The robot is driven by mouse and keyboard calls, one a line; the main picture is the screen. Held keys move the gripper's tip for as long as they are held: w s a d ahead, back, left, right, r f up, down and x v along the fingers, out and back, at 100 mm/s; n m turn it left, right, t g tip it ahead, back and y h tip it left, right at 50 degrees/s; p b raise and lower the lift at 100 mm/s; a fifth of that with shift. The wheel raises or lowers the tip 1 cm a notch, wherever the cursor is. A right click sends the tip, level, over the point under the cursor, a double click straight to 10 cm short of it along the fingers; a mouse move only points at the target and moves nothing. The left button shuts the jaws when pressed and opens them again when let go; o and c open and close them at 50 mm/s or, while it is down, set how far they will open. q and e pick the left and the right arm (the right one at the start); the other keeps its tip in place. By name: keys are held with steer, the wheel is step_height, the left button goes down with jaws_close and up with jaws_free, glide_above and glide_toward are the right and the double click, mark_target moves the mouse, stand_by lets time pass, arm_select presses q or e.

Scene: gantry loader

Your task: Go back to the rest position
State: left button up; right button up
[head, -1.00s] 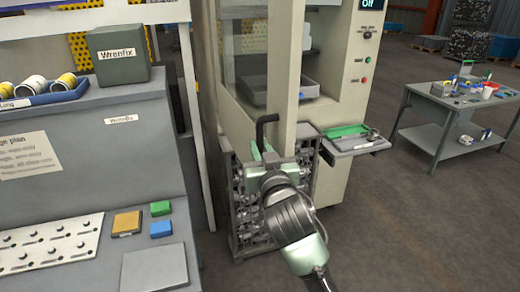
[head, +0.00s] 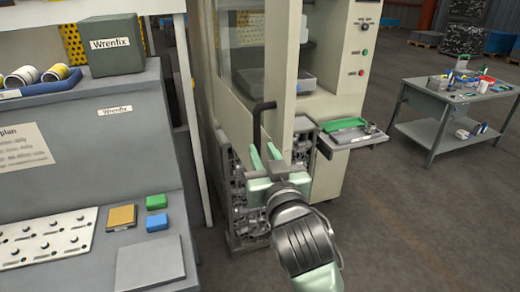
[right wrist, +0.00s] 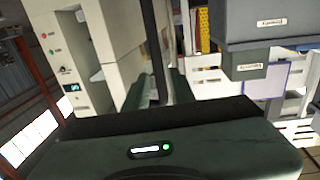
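My right gripper (head: 264,156) is in front of the machine's sliding door, at the lower end of a black handle (head: 258,122). Its two pale green fingers stand apart. In the right wrist view the gripper (right wrist: 160,88) shows its fingers on either side of the dark handle bar (right wrist: 154,45), with gaps; I cannot tell whether they touch it. My left gripper is not in view.
The cream machine (head: 337,100) has a side shelf with a green tray (head: 344,124). A grey console (head: 90,130) with a dark green box (head: 116,45) stands left. A grey table (head: 440,101) with small items stands right. Floor between is clear.

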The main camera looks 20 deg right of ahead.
steer(key=s+d+f+g, duration=0.1)
steer(key=s+f+g, duration=0.25)
steer(key=f, duration=0.45)
steer(key=s+d+f+n+g, duration=0.1)
steer(key=s+f+g, duration=0.1)
steer(key=s+f, duration=0.35)
steer(key=s+d+f+g, duration=0.1)
steer(key=s+f+g, duration=0.1)
steer(key=f, duration=0.7)
steer(key=s+d+f+n+g+y, duration=0.1)
steer(key=s+f+g, duration=0.3)
steer(key=s+f, duration=0.4)
steer(key=s+d+f+n+g, duration=0.1)
steer(key=s+f+g, duration=0.2)
steer(key=s+f, duration=0.5)
step_height(320, 180, down, 22)
steer(key=s+g, duration=0.1)
steer(key=s, duration=0.2)
steer(key=s+d+f+g, duration=0.1)
steer(key=s+d+f, duration=0.1)
steer(key=s+f, duration=1.5)
steer(key=shift+d, duration=0.35)
steer(key=shift+f+g, duration=0.1)
steer(key=shift+g, duration=0.15)
